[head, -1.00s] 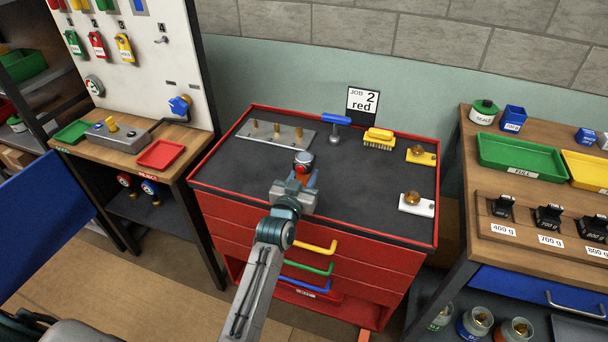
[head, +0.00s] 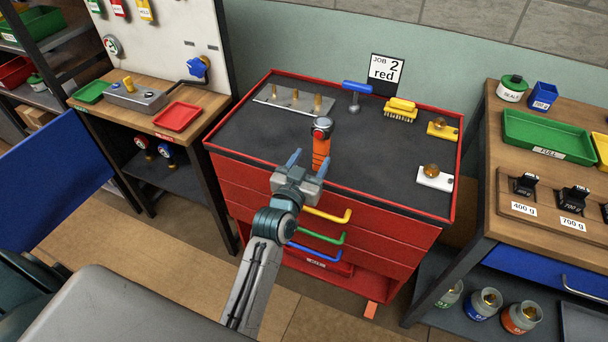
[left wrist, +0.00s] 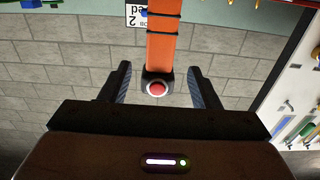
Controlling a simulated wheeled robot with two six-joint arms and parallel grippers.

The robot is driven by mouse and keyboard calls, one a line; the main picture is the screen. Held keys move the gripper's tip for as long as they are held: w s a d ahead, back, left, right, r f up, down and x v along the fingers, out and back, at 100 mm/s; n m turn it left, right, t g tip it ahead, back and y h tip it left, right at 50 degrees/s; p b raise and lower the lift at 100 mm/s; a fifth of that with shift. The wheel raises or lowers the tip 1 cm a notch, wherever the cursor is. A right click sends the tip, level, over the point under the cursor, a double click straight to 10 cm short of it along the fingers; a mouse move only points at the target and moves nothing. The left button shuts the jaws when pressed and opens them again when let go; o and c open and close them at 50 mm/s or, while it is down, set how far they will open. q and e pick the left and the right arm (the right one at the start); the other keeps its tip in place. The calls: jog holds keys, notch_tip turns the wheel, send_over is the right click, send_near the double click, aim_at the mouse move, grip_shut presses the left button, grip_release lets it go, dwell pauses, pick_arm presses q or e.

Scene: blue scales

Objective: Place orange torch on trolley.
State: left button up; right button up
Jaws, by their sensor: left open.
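The orange torch (head: 321,150) stands upright on the dark top of the red trolley (head: 238,160), near its front middle. Its upper end has a grey and black cap with a red button. In the left wrist view, which is upside down, the torch (left wrist: 162,48) runs out of the upper edge. My left gripper (head: 308,162) is open and empty on the near side of the torch. In the left wrist view its fingers (left wrist: 160,80) frame the torch's capped end with gaps on both sides. My right gripper is not in view.
On the trolley top are a plate with brass pegs (head: 295,98), a blue-handled tool (head: 356,92), a yellow brush (head: 400,108) and yellow and white blocks with brass knobs (head: 435,178). A JOB 2 red sign (head: 387,73) stands behind. Benches flank the trolley.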

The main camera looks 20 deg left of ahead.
pick_arm(q)
jog(key=shift+s+b, duration=0.35)
jog(key=shift+s, duration=1.75)
jog(key=shift+a, duration=0.1)
